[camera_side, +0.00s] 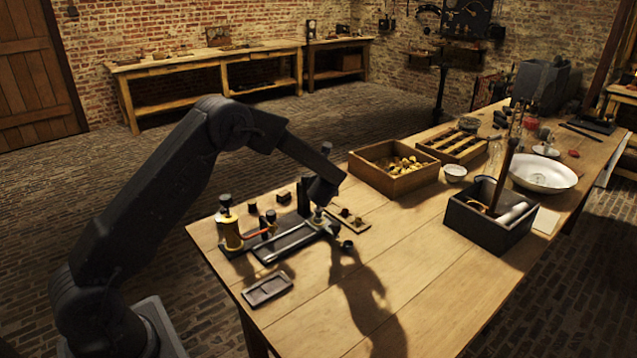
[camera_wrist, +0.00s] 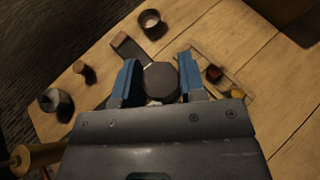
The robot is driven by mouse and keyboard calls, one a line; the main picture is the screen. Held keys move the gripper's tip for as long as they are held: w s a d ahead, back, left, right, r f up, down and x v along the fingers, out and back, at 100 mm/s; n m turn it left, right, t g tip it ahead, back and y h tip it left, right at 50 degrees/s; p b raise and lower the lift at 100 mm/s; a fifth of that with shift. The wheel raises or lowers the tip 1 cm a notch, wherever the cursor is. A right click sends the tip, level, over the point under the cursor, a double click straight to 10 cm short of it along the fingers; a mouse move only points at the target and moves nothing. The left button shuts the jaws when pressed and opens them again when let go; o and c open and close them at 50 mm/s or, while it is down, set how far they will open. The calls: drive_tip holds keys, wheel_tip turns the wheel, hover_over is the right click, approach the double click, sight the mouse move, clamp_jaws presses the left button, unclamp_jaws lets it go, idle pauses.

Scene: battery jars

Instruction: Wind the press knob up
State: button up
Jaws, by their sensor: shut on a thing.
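The press knob (camera_wrist: 160,80) is a dark, many-sided knob seen from above in the wrist view. My gripper (camera_wrist: 158,84) has one blue-lined finger on each side of it and is shut on it. In the side view my gripper (camera_side: 322,198) points down over the far right part of the press (camera_side: 284,245), a dark metal frame lying on the wooden table. The knob itself is mostly hidden there by my gripper.
A brass jar (camera_side: 232,235) with a dark top stands left of the press. A small grey tray (camera_side: 268,289) lies in front. Several small dark pieces lie behind. A wooden box (camera_side: 395,184) of brass parts and a dark box (camera_side: 488,228) stand to the right.

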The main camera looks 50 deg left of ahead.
drive_tip(key=n+g+y, duration=0.1)
drive_tip(key=n+g, duration=0.1)
drive_tip(key=n+g+y, duration=0.1)
drive_tip(key=n+g, duration=0.2)
drive_tip(key=shift+y, duration=0.3)
drive_tip(key=shift+g, duration=0.3)
drive_tip(key=o, duration=0.9)
drive_tip(key=v, duration=1.3)
drive_tip(key=shift+d+r, duration=0.2)
drive_tip(key=shift+d, duration=0.15)
drive_tip(key=shift+s, duration=0.1)
